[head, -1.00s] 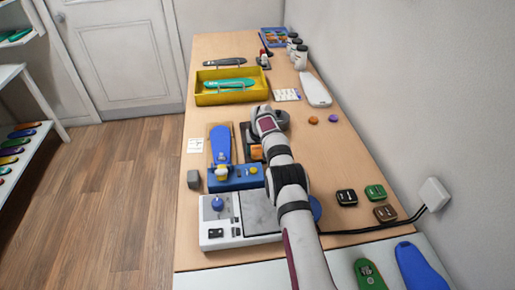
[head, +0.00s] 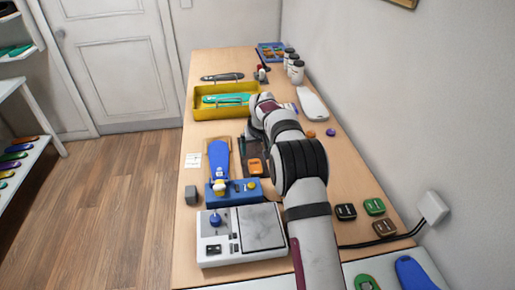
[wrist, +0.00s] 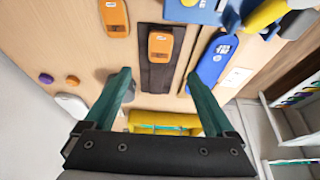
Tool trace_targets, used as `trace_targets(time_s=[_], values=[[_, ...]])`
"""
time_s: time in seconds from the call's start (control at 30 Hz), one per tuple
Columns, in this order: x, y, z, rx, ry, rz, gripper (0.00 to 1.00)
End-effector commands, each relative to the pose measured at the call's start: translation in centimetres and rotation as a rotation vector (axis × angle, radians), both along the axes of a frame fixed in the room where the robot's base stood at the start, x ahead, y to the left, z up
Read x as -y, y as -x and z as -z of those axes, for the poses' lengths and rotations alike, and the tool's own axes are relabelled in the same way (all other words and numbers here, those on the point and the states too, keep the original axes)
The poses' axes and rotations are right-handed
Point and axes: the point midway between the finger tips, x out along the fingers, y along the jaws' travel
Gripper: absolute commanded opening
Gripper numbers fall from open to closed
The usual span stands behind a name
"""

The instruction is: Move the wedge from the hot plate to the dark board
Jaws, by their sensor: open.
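An orange wedge (head: 255,167) lies on the dark board (head: 247,147). In the wrist view, the wedge (wrist: 160,44) lies flat near the upper end of the board (wrist: 157,78). A second, similar orange piece (wrist: 114,17) lies on the bare table beside the board; my arm hides it in the head view. The hot plate (head: 262,226) is a white unit with a grey top, and that visible top is bare. My gripper (wrist: 159,75) is open, with two teal fingers apart above the table and nothing between them. My arm hides the fingers in the head view.
A blue insole (head: 218,160) on a wooden strip and a blue fixture (head: 233,189) stand left of the board. A yellow tray (head: 203,110) is beyond. Dark and green blocks (head: 374,206) and a cable lie at the right, by the wall.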

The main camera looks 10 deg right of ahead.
Motion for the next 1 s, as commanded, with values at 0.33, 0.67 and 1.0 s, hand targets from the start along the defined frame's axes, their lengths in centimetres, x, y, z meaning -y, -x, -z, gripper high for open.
trace_targets(time_s=[0.33,0.67,1.0], values=[[-0.4,4.2,-4.7,-0.04,-0.032,0.046,0.9],[-3.0,36.8,-12.7,-0.328,-0.2,0.339,0.9],[-4.2,49.2,-9.3,-0.447,-0.247,0.451,0.9]])
